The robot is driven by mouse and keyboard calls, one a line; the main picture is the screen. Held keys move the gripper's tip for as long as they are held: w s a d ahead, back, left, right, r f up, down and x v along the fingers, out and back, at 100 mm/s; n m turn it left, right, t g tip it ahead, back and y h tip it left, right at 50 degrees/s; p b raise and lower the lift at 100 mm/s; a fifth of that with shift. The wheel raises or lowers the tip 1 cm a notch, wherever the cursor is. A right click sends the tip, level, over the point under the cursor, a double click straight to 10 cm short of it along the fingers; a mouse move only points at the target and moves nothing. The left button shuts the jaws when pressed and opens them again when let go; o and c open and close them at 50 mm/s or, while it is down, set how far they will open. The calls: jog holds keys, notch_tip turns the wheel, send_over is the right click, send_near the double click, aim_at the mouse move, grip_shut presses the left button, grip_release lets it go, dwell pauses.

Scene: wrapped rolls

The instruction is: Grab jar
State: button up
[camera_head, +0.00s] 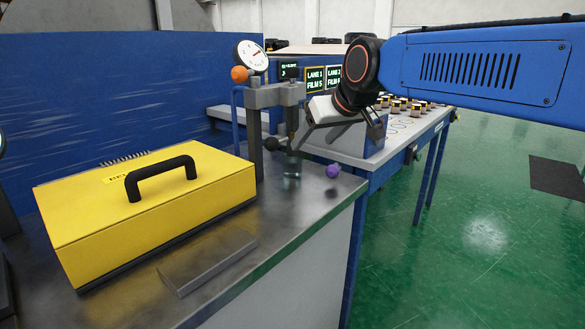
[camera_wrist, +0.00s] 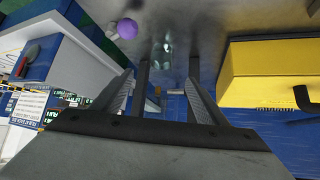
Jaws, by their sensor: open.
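A small clear glass jar (camera_head: 292,168) appears to stand on the grey metal bench, at the foot of the gauge stand's right post. Its upper part is partly hidden in the head view. In the wrist view a clear, shiny shape, apparently the same jar (camera_wrist: 166,46), lies beyond and between my fingers. My gripper (camera_head: 312,137) is above the bench, close to the stand and to the right of its posts. In the wrist view my gripper (camera_wrist: 160,76) has its fingers spread apart with nothing held between them.
A dial-gauge stand (camera_head: 276,95) rises beside my gripper. A purple ball (camera_head: 333,171) is near the bench's right edge. A yellow case (camera_head: 150,205) with a black handle and a flat grey bar (camera_head: 208,262) are to the left. Several dark-lidded jars (camera_head: 412,105) stand on the farther table.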

aim_at(298, 160)
jog(key=x, duration=1.1)
jog(key=shift+w+f, duration=0.1)
jog(key=shift+f, duration=0.1)
jog(key=shift+a+x, duration=0.2)
jog(key=shift+x, duration=2.5)
jog(key=c, duration=1.3)
jog(key=shift+r, duration=0.15)
